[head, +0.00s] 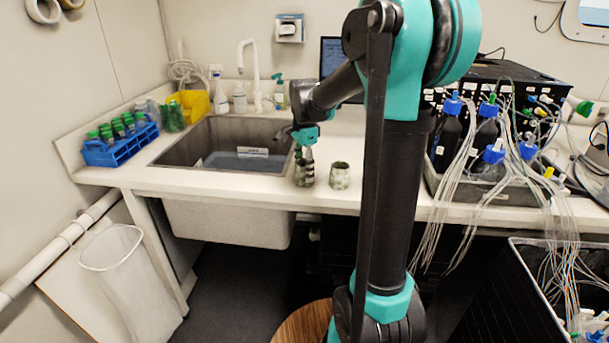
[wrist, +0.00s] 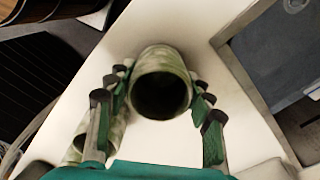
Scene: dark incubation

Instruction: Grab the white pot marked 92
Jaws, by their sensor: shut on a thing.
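A second, similar pot (head: 340,177) stands just to the right in the head view. It also shows in the wrist view (wrist: 117,129), partly behind the left finger. No number is legible on either pot.
The sink (head: 220,145) lies behind and left of the held pot. A blue rack (head: 120,148) with green-capped tubes is on the left counter. Tubed bottles (head: 487,150) crowd the right. The counter's front edge is close to the pots.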

